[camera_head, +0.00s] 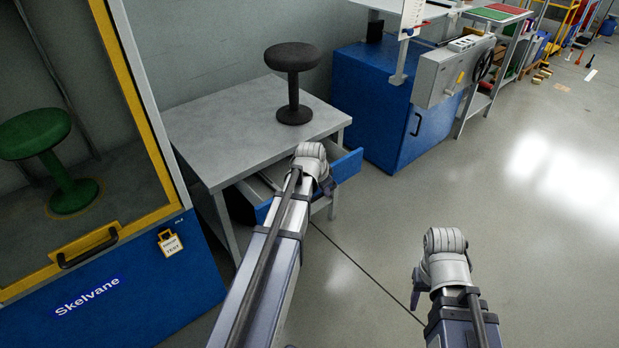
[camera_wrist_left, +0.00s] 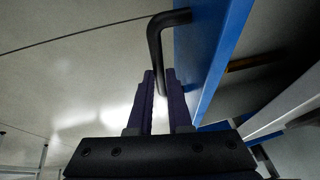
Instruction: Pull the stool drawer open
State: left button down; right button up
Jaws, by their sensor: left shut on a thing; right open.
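The grey table (camera_head: 235,120) has a drawer with a blue front (camera_head: 347,167) under its top. The drawer stands partly out, and some of its inside shows behind my left arm. In the left wrist view the blue drawer front (camera_wrist_left: 212,55) carries a bent black handle (camera_wrist_left: 156,42). My left gripper (camera_head: 328,187) is at the drawer front, and its fingers (camera_wrist_left: 161,88) are shut on the handle. The arm hides the handle in the head view. My right gripper (camera_head: 416,298) is open and empty over the floor, low and to the right.
A black stool (camera_head: 292,59) stands on the table. At left is a yellow-framed cabinet (camera_head: 135,90) with a green stool (camera_head: 58,165) inside. A blue cabinet (camera_head: 372,115) stands right of the table. The floor (camera_head: 365,230) in front of the drawer is clear.

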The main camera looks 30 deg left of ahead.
pick_arm(q)
jog(key=s+d, duration=0.3)
jog(key=d, duration=0.5)
jog(key=shift+s, duration=0.25)
jog(key=shift+d, duration=0.1)
jog(key=c, duration=0.8)
grip_release()
jog(key=shift+c, duration=0.2)
jog(key=shift+r, duration=0.15)
jog(key=p+v, duration=0.7)
jog(key=shift+s+r, duration=0.15)
jog(key=shift+r, duration=0.1)
